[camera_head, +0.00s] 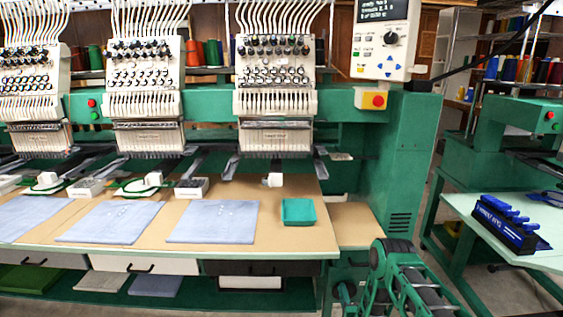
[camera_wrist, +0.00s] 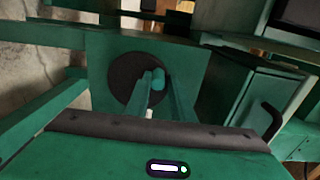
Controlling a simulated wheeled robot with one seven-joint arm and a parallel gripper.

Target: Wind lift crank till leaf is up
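In the wrist view, the fingers of my gripper (camera_wrist: 155,82) reach forward to a dark round disc (camera_wrist: 124,72) on a green panel. Their tips are close together in front of the disc, at a small teal rounded piece that may be the crank's knob. Finger and knob have nearly the same colour, so I cannot tell whether the fingers touch or grip it. In the head view, a tan board (camera_head: 356,226) sits at the right end of the worktable, slightly below its top; it may be the leaf.
The worktable (camera_head: 290,235) holds folded blue cloths (camera_head: 212,221) and a small green cloth (camera_head: 298,211) under the embroidery heads. A pale table (camera_head: 480,222) with a blue rack (camera_head: 505,222) stands at the right. In the wrist view, a black handle (camera_wrist: 273,120) juts out at the right.

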